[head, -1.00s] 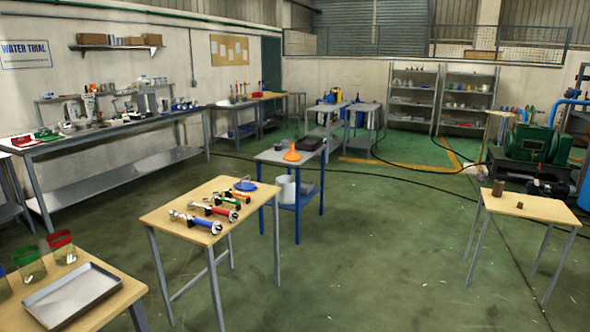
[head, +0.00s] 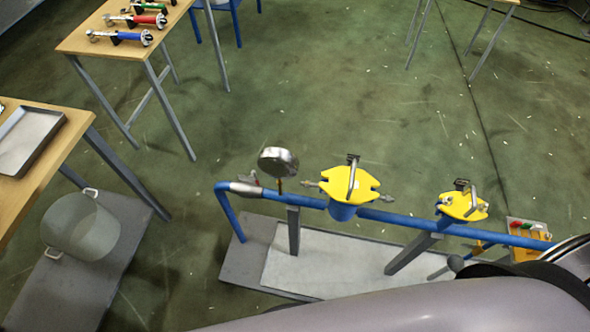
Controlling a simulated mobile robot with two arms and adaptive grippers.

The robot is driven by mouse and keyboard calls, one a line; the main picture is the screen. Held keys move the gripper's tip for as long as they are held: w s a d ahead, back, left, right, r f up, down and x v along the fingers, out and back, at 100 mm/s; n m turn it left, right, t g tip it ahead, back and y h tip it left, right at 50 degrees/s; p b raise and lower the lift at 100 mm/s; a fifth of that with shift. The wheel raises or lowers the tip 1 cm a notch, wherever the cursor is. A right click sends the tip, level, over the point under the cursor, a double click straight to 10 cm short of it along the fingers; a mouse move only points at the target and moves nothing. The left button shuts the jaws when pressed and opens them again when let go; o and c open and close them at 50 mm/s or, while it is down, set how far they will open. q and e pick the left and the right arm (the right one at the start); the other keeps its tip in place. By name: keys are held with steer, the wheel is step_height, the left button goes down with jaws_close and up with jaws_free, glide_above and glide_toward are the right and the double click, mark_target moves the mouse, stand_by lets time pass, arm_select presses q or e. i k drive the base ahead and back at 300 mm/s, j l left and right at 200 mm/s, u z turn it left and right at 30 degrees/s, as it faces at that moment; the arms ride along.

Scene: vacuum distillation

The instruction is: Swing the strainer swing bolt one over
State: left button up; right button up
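A blue pipe run (head: 400,219) carries two blue strainer bodies with yellow covers. The larger yellow cover (head: 340,188) is near the middle, with an upright metal handle or bolt (head: 352,172) on it and metal bolt ends sticking out at its left (head: 309,184) and right (head: 388,198). The smaller yellow cover (head: 455,208) is to the right, also with metal fittings on top. I cannot tell which fitting is swing bolt one.
A round gauge (head: 278,161) stands left of the larger cover. The pipe stands on a grey base plate (head: 315,264). Open floor lies behind the pipe.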

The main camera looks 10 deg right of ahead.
mark_target(312, 185)
steer(key=i+j+z, duration=0.1)
steer(key=j, duration=0.55)
steer(key=i+j+z, duration=0.1)
steer(key=j, duration=0.55)
steer(key=i+j+z, duration=0.1)
steer(key=j, duration=0.55)
steer(key=z, duration=1.55)
steer(key=i+j+z, duration=0.15)
steer(key=j, duration=0.25)
steer(key=k, duration=0.05)
